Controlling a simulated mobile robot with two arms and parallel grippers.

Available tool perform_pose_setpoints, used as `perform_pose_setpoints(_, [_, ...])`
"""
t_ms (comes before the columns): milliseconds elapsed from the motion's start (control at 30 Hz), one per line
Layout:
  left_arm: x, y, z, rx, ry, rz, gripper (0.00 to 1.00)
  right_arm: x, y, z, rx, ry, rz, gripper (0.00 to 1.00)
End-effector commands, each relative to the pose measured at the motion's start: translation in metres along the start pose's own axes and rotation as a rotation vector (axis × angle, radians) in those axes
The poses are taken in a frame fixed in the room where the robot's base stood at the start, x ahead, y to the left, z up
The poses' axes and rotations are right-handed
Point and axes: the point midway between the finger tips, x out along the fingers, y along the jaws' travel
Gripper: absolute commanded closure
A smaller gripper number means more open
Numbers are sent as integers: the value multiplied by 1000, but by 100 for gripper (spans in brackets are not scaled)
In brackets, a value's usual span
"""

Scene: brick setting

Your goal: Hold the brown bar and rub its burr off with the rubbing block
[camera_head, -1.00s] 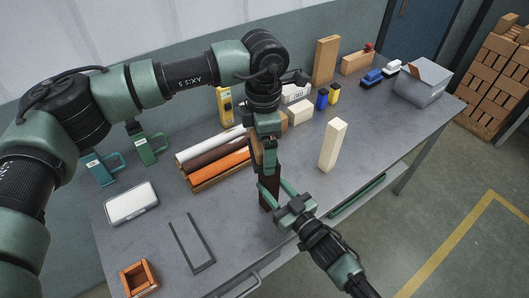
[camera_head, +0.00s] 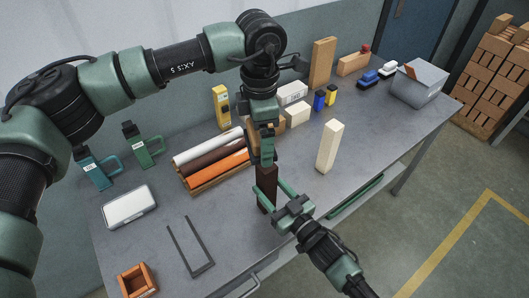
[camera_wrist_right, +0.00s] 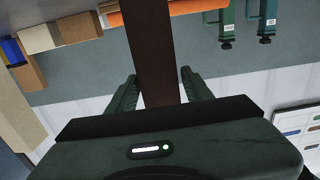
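The dark brown bar (camera_head: 267,178) stands about upright over the bench's front part. My right gripper (camera_head: 270,194) has its fingers on either side of the bar. In the right wrist view the bar (camera_wrist_right: 152,45) runs between the two fingertips (camera_wrist_right: 158,78), which look closed against it. My left gripper (camera_head: 262,148) points down from above, directly over the bar's upper part in the head view. Its fingertips overlap the bar there, and I cannot tell whether they touch it or grip anything. I cannot make out the rubbing block or the burr.
A pale upright block (camera_head: 330,147) stands right of the bar. Coloured rolls (camera_head: 215,165) lie in a rack to the left. A white case (camera_head: 129,206), a dark U-shaped frame (camera_head: 190,248) and an orange box (camera_head: 137,281) are at the left front. A grey bin (camera_head: 418,88) stands far right.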

Motion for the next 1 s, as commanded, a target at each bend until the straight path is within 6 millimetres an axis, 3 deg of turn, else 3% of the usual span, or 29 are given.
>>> perform_pose_setpoints(467, [0, 0, 0, 0, -1, 0, 60, -8, 0, 1, 0, -2, 1, 35])
perform_pose_setpoints(1000, [0, 0, 0, 0, -1, 1, 60, -108, 0, 1, 1, -2, 0, 35])
